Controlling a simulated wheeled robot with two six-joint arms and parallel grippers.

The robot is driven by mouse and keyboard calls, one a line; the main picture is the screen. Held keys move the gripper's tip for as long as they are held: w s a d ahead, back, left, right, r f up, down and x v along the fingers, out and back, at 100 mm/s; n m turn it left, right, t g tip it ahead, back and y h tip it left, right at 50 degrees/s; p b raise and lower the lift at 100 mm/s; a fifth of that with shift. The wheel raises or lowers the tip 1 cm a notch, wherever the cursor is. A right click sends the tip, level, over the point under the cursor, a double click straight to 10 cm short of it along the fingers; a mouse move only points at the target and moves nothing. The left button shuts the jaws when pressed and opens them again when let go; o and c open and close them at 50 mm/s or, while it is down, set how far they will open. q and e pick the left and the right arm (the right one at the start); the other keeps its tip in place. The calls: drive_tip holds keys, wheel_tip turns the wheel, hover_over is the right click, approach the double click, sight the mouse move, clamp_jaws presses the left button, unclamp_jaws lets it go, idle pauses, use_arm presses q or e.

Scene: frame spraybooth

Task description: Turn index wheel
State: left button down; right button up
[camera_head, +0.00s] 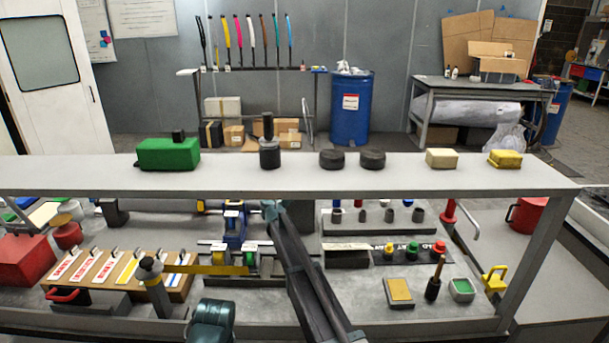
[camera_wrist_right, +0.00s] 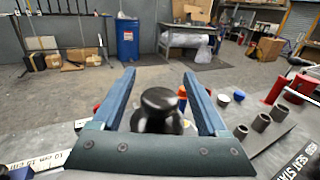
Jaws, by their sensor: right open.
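My right gripper (camera_head: 272,209) reaches under the shelf beside a blue fixture (camera_head: 235,225) on the bench; its fingertips are small in the head view. In the right wrist view the gripper (camera_wrist_right: 159,75) is open, its two blue fingers well apart. A black rounded knob (camera_wrist_right: 158,112) shows between the fingers, with a visible gap to each finger. I cannot tell for sure which thing is the index wheel.
A grey shelf (camera_head: 400,180) crosses above the bench, bearing a green block (camera_head: 168,154) and black cylinders. Labelled holders (camera_head: 108,268) stand at left. Red, green and yellow knobs (camera_head: 412,250) are at right. Several grey sockets (camera_wrist_right: 261,122) stand right of the gripper.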

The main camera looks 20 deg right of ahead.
drive_tip(key=shift+w+d, duration=0.2)
drive_tip(key=shift+w, duration=0.1)
clamp_jaws()
idle(0.5)
